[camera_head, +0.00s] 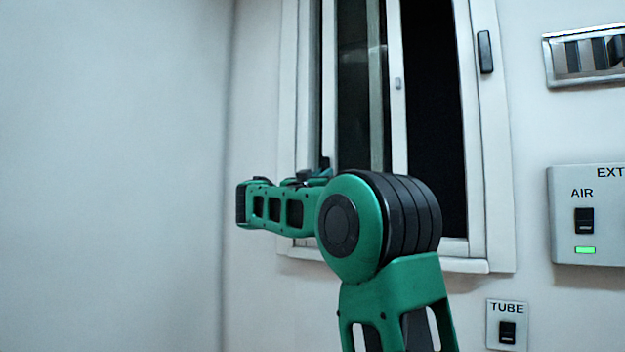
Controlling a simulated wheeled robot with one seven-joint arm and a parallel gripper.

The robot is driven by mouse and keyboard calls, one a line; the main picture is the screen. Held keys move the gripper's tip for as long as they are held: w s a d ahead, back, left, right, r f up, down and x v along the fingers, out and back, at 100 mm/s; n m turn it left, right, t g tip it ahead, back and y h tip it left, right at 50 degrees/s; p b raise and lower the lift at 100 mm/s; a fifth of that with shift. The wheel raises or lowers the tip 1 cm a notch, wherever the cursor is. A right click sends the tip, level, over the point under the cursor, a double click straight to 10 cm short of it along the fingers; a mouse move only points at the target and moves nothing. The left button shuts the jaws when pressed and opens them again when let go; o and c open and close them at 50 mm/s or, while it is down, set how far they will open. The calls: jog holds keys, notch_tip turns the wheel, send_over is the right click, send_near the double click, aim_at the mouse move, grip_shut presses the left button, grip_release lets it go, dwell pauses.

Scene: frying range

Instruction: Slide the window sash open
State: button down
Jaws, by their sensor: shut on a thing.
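The window (288,120) has a white frame set in the wall. Its sash (396,130), a glazed panel with white stiles, stands at the left part of the frame, and a tall black gap shows to its right. A small grey catch sits on the sash's right stile. My green and black arm crosses in front of the lower window. My gripper (322,170) is mostly hidden behind the arm, at the lower left of the sash, and is shut on part of it. The gripped spot and the fingertips cannot be made out clearly.
A black latch (485,52) is on the frame's right side. A metal-framed panel (584,55), an AIR switch box (565,245) and a TUBE switch (507,325) are on the right wall. The left wall is bare. The sill (470,266) juts out below the window.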

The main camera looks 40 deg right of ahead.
jog(key=shift+w+a, duration=0.1)
jog(key=shift+w, duration=0.1)
jog(key=c, duration=1.7)
grip_release()
jog(key=shift+a, duration=0.1)
jog(key=v, duration=1)
jog(key=shift+a+f, duration=0.25)
jog(key=shift+a, duration=0.1)
jog(key=shift+d+f, duration=0.1)
